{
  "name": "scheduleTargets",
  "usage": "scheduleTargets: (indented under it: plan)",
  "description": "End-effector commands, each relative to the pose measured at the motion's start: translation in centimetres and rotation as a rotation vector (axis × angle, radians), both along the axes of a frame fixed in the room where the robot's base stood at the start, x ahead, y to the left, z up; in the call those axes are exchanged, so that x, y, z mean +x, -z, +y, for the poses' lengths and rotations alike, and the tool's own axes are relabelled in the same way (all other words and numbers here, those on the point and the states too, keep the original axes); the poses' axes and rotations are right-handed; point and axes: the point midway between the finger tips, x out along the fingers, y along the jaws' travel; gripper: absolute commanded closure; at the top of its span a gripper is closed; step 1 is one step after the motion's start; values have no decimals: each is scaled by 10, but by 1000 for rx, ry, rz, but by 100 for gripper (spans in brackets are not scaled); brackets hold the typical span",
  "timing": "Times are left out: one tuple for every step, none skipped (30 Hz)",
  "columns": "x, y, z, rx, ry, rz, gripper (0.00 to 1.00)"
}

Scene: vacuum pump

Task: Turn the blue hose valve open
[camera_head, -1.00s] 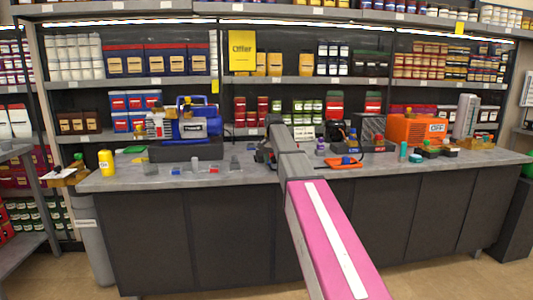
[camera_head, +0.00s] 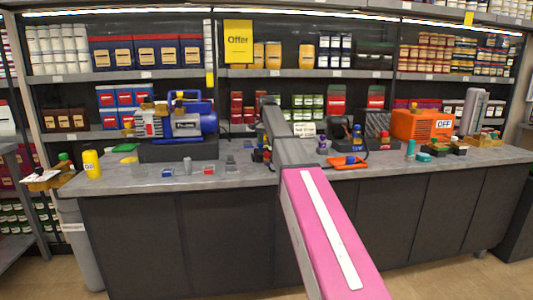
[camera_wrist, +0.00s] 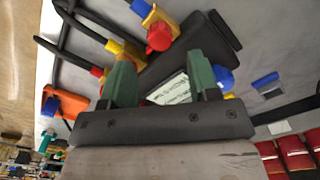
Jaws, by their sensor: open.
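In the wrist view my gripper (camera_wrist: 162,80) is open, with its two green fingers apart and nothing held between them. A blue valve handle (camera_wrist: 140,7) on a yellow fitting shows at the top, beside a red handle (camera_wrist: 158,37) on a yellow fitting with dark hoses. A rounded blue knob (camera_wrist: 225,77) shows just right of the right finger, partly hidden. I cannot tell which blue part is the hose valve. A pale label (camera_wrist: 171,90) shows between the fingers. In the head view my arm hides the gripper.
A blue vacuum pump (camera_head: 190,125) stands on a dark base at the left of the grey counter (camera_head: 235,180). An orange machine marked OFF (camera_head: 420,125) stands at the right. An orange tray (camera_head: 347,163) lies right of my arm. Loose small parts lie on the counter's left half.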

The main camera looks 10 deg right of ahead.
Motion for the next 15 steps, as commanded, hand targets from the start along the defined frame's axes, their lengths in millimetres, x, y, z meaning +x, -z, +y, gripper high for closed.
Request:
scheduleTargets:
  plan:
    - [-1,11,0,0,0,1,44]
    - [-1,16,0,0,0,2,44]
    - [-1,22,0,0,0,2,44]
    - [-1,27,0,0,0,1,44]
    - [-1,31,0,0,0,1,44]
    - [-1,36,0,0,0,1,44]
    - [-1,40,0,0,0,1,44]
    - [-1,43,0,0,0,1,44]
    - [0,47,0,0,0,1,44]
    - [0,49,0,0,0,1,44]
    - [0,51,0,0,0,1,44]
    - [0,52,0,0,0,0,44]
    - [0,54,0,0,0,0,44]
    - [0,54,0,0,-1,0,44]
    - [0,55,0,0,0,0,44]
